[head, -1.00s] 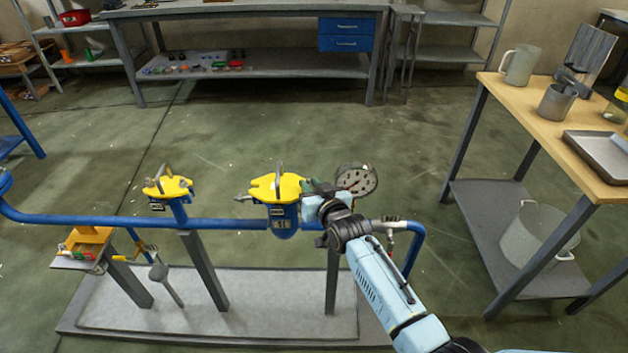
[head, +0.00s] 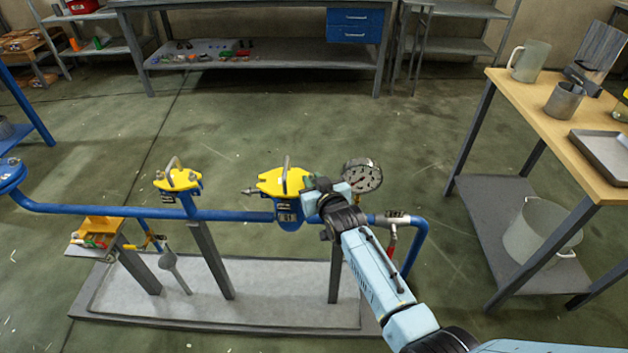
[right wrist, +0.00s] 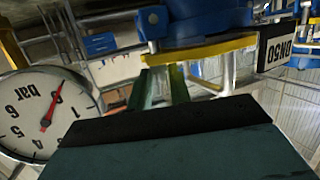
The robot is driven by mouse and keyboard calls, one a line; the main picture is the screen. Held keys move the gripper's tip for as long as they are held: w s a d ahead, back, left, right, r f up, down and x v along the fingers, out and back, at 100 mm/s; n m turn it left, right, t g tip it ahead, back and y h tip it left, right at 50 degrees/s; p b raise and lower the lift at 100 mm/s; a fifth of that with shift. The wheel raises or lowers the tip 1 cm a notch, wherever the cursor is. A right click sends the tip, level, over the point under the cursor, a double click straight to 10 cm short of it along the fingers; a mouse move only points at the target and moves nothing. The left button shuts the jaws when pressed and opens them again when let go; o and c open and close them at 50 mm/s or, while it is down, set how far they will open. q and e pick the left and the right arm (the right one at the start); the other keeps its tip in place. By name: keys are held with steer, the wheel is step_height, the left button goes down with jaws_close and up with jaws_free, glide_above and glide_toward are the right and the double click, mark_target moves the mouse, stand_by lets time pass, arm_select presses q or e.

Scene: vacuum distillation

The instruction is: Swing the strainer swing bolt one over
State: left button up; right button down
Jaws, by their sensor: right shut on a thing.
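The strainer (head: 287,214) is a blue body on the blue pipe, with a yellow cover (head: 281,181) and an upright grey handle. One swing bolt (head: 251,191) sticks out from the cover's left side. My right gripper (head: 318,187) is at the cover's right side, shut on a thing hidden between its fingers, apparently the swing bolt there. In the right wrist view its green fingers (right wrist: 160,88) reach to the yellow cover edge (right wrist: 205,48), close to the strainer's blue body. My left gripper is not in view.
A pressure gauge (head: 361,176) stands just right of my right gripper. A second yellow-topped fitting (head: 178,180) is further left on the pipe (head: 120,211). Grey posts rise from the base slab (head: 260,318). A wooden-topped table (head: 540,125) stands at right; open floor lies behind.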

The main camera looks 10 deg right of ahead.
steer(key=c, duration=1.5)
jaws_free()
steer(key=shift+c, duration=0.2)
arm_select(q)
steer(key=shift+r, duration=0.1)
arm_select(e)
steer(key=shift+s, duration=0.1)
